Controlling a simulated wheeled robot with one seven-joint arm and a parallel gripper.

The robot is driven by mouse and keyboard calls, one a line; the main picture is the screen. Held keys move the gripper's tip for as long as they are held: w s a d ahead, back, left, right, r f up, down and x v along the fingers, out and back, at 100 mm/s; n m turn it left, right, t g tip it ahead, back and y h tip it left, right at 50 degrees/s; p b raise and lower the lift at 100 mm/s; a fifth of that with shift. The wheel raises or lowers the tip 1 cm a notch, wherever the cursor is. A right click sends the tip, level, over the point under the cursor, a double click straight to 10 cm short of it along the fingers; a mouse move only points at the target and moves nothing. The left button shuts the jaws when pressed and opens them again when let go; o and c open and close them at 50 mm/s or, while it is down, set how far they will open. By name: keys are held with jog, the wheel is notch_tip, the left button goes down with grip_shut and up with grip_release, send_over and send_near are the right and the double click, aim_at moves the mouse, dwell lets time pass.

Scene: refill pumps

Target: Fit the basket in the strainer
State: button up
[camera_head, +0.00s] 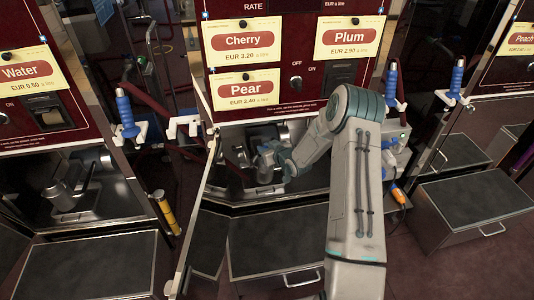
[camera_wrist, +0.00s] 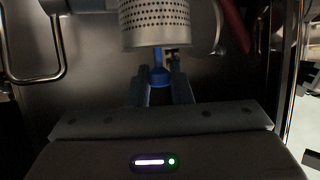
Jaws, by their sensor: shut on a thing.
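The basket (camera_wrist: 155,24) is a silver perforated cylinder at the top middle of the wrist view, with its upper part cut off. A blue handle (camera_wrist: 160,75) sticks out of its near end. My gripper (camera_wrist: 162,82) is shut on this blue handle, one finger on each side. In the head view my arm reaches into the open compartment under the Pear sign, and the basket cannot be made out there. A grey cylindrical fitting (camera_head: 265,165) shows in that compartment; I cannot tell whether it is the strainer.
An open door (camera_head: 200,205) stands at the compartment's left side. In the wrist view a bent metal pipe (camera_wrist: 62,60) is at left and a dark red hose (camera_wrist: 236,25) at right. A dark-topped step box (camera_head: 275,252) stands below the compartment.

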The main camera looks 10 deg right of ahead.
jog(key=shift+w, duration=2.6)
jog(key=shift+s+b, duration=0.1)
jog(key=shift+b, duration=0.2)
jog(key=shift+f, duration=0.1)
notch_tip(320, 180, down, 10)
jog(key=b, duration=0.8)
jog(key=shift+b, duration=0.3)
jog(key=o, duration=0.9)
jog(key=shift+r, duration=0.2)
jog(key=shift+c, duration=0.2)
jog(key=p+v, duration=0.2)
jog(key=v, duration=1.2)
